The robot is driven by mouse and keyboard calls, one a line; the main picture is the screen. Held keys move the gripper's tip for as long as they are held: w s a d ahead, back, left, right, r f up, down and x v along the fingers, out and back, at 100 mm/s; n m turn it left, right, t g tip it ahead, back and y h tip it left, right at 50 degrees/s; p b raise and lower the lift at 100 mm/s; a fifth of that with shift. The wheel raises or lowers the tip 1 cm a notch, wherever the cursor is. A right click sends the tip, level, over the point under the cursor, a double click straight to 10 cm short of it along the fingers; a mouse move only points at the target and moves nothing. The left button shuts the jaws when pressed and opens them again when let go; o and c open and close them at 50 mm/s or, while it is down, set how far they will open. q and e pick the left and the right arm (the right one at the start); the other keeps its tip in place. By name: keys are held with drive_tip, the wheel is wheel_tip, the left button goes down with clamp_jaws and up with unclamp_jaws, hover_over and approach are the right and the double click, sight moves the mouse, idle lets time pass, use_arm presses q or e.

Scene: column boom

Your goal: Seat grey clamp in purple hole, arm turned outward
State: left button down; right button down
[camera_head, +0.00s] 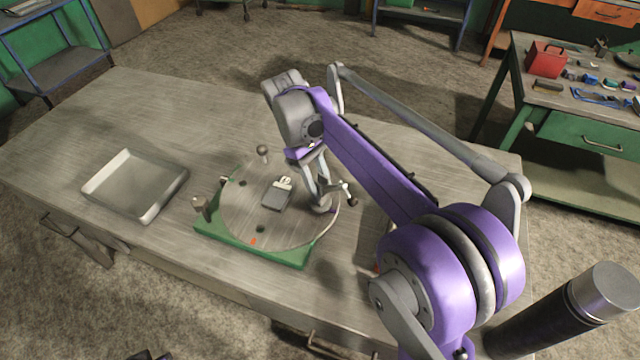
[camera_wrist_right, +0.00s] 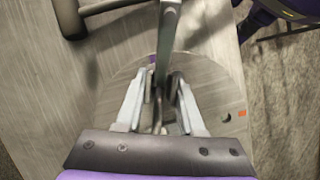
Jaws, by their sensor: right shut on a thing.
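A round grey disc (camera_head: 235,213) lies on a green base (camera_head: 285,257) on the table. The grey clamp (camera_head: 322,204) stands about upright at the disc's right edge, between the fingers of my right gripper (camera_head: 318,183). A bit of purple (camera_head: 333,210) shows beside the clamp's foot; whether the foot is in the hole is hidden. The clamp's arm, with a dark-tipped end (camera_head: 346,187), points right, away from the disc's middle. In the right wrist view, the fingers (camera_wrist_right: 159,100) close on the clamp, and a purple mark (camera_wrist_right: 152,58) shows on the rim. My left gripper is not in view.
A grey block with a pale part (camera_head: 277,195) sits mid-disc. A ball-topped knob (camera_head: 263,151) stands behind, and a post (camera_head: 200,206) at the base's left corner. An empty metal tray (camera_head: 135,185) lies at left. Dark holes (camera_head: 261,229) and an orange mark (camera_head: 253,241) show on the disc.

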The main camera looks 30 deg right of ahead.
drive_tip(key=shift+f+b, duration=0.35)
drive_tip(key=shift+f, duration=0.45)
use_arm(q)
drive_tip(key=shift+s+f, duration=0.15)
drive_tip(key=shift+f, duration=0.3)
use_arm(e)
drive_tip(key=c, duration=0.8)
unclamp_jaws()
drive_tip(key=shift+r, duration=0.1)
drive_tip(key=shift+r+p, duration=2)
drive_tip(key=shift+r, duration=1.75)
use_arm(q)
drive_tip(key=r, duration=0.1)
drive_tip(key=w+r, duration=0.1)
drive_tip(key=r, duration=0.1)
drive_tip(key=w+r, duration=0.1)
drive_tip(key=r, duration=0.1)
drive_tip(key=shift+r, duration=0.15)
use_arm(e)
drive_tip(key=o, duration=0.6)
drive_tip(key=shift+c, duration=0.2)
